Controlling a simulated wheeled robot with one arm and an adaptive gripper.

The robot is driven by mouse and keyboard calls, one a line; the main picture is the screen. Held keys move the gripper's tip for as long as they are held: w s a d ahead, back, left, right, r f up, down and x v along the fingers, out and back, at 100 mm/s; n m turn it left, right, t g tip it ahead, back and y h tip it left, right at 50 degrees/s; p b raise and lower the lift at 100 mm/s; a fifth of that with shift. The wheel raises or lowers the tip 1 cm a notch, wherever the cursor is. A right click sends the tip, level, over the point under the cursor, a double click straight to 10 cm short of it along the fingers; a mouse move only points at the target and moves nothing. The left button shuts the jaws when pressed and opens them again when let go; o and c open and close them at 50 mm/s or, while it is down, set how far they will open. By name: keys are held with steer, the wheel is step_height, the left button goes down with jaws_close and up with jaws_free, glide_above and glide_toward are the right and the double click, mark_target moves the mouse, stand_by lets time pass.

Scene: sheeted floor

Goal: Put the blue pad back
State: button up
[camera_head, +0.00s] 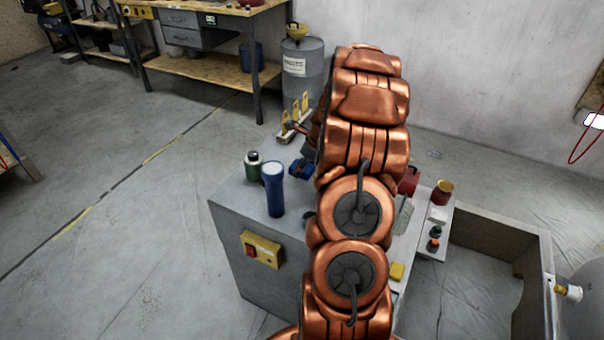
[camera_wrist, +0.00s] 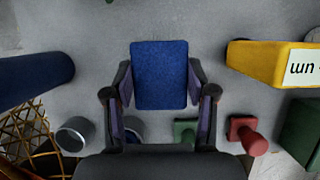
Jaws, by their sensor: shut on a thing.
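The blue pad (camera_wrist: 160,75) is a flat, rounded rectangle in the middle of the wrist view. My gripper (camera_wrist: 160,95) is shut on it, with one dark finger at each side edge. The pad's near end lies towards my palm. From this angle I cannot tell whether the pad is clear of the grey surface below. In the head view a small blue thing (camera_head: 300,168), likely the same pad, shows at the left edge of my copper arm. My arm hides most of the gripper there.
A blue cylinder (camera_head: 272,188) and a green-and-black canister (camera_head: 253,164) stand left of my arm on the grey bench (camera_head: 236,213). The wrist view shows a yellow labelled block (camera_wrist: 270,65), a red knobbed piece (camera_wrist: 248,135), a green one (camera_wrist: 185,130) and a metal cup (camera_wrist: 75,135).

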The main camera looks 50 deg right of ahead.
mark_target(302, 174)
steer(key=shift+f, duration=1.75)
steer(key=shift+f, duration=0.1)
steer(key=o, duration=1.1)
steer(key=v, duration=1.2)
steer(key=shift+b, duration=0.4)
steer(key=shift+a, duration=0.1)
